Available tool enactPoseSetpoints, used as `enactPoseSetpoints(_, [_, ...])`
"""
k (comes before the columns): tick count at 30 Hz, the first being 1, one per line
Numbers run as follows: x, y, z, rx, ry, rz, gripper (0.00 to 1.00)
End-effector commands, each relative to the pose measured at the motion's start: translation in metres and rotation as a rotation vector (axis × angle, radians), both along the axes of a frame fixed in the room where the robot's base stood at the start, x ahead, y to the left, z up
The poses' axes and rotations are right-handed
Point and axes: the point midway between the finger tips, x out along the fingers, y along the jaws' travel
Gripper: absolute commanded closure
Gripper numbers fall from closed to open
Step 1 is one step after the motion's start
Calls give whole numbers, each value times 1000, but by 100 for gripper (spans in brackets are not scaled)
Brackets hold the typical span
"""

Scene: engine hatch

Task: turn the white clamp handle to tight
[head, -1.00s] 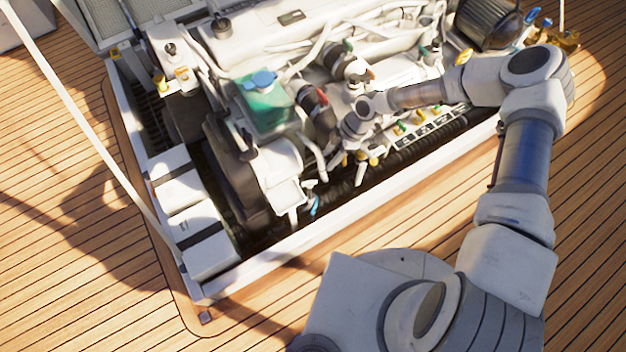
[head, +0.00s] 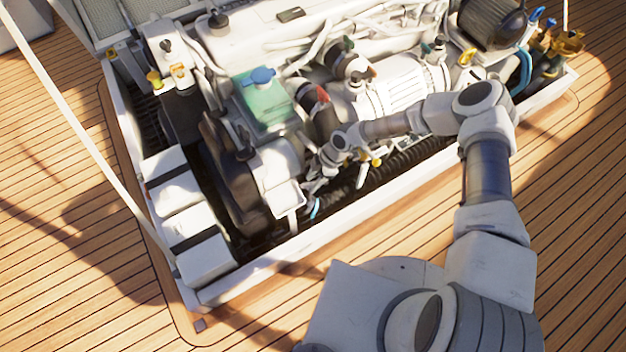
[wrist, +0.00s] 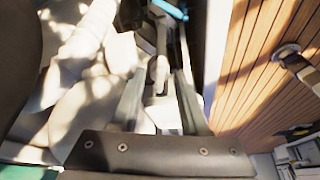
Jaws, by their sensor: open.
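My gripper (head: 313,181) is in the gap between the engine and the near side of the hatch, by the white box at the engine's left end. In the wrist view my gripper (wrist: 163,58) is open, one finger on each side of a pale, narrow handle-like part (wrist: 160,72). This looks like the white clamp handle; I cannot tell whether the fingers touch it. A blue piece (wrist: 170,9) lies just beyond the fingertips; it also shows in the head view (head: 314,208). In the head view my gripper hides the handle, so its angle is unclear.
The white engine with a green tank (head: 263,105) fills the hatch. A black ribbed hose (head: 405,162) runs along its near side. The white hatch rim (head: 262,262) borders the gap. White boxes (head: 172,190) stand at left. Open wooden deck (head: 70,270) surrounds the hatch.

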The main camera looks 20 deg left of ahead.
Motion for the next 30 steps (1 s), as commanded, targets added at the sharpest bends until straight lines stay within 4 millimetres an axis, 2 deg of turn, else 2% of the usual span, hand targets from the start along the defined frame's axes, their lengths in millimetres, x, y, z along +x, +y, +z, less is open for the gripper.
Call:
enactPoseSetpoints(2, [0,0,0,0,0,0,55])
enactPoseSetpoints(9, [0,0,0,0,0,0,98])
enactPoseSetpoints(10, [0,0,0,0,0,0,100])
enactPoseSetpoints(23, [0,0,1,0,-1,-17,100])
enactPoseSetpoints(30, [-1,-2,3,-3,-3,-115,100])
